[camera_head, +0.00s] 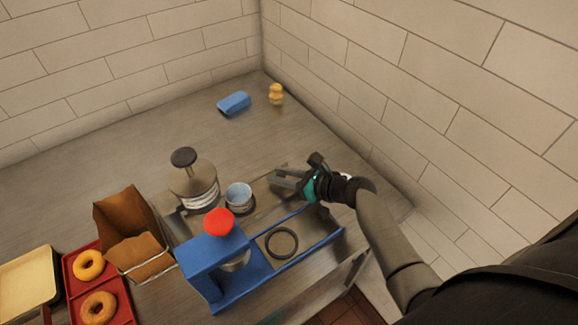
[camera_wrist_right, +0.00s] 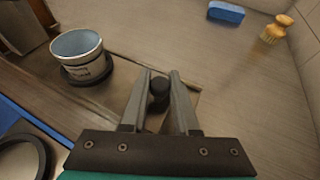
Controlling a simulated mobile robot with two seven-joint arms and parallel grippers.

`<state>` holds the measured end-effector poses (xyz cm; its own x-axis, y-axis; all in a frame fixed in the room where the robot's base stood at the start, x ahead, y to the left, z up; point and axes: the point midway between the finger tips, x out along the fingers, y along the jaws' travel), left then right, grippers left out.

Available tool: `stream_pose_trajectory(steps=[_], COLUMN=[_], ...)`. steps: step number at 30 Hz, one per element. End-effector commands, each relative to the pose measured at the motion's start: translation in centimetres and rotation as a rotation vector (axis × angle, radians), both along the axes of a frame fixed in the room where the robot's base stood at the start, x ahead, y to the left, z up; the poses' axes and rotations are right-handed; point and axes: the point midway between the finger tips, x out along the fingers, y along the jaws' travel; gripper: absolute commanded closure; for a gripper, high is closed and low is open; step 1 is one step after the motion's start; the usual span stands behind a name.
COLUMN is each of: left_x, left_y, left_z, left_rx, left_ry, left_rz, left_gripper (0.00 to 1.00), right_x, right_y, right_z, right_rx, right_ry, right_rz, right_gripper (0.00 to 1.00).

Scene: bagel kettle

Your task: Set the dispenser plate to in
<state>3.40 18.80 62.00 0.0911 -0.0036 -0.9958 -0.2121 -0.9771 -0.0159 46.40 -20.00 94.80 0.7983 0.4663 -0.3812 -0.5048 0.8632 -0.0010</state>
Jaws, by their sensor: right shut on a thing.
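The blue dispenser (camera_head: 200,262) with a red top (camera_head: 219,221) stands at the front of the counter. A flat metal plate extends to its right, with a blue side rail and an empty dark ring (camera_head: 282,243); the ring also shows in the right wrist view (camera_wrist_right: 20,160). My right gripper (camera_head: 277,178) is at the plate's far right end, right of the cup. In the right wrist view its fingers (camera_wrist_right: 160,78) are shut on a small black knob (camera_wrist_right: 159,85). My left gripper is not in view.
A kettle (camera_head: 193,182) with a black knob stands left of the cup. A paper bag (camera_head: 125,225) and a red tray (camera_head: 68,275) with two bagels are at the left.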

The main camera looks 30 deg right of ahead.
Motion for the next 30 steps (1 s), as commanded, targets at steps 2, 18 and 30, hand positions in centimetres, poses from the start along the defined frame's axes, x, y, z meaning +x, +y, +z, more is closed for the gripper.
stream_pose_trajectory(steps=[2,18,30], left_x=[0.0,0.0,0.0], left_y=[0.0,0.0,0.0], left_z=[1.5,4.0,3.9], left_rx=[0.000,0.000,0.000], left_ry=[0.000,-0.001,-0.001], left_rz=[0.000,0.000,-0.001], left_gripper=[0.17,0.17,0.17], right_x=[-0.3,-1.2,-1.2], right_y=[1.9,8.4,8.4], right_z=[0.5,0.0,0.0], right_rx=[0.007,0.001,0.004], right_ry=[0.004,0.002,0.002], right_rz=[0.004,0.006,0.008], right_gripper=[1.00,1.00,0.46])
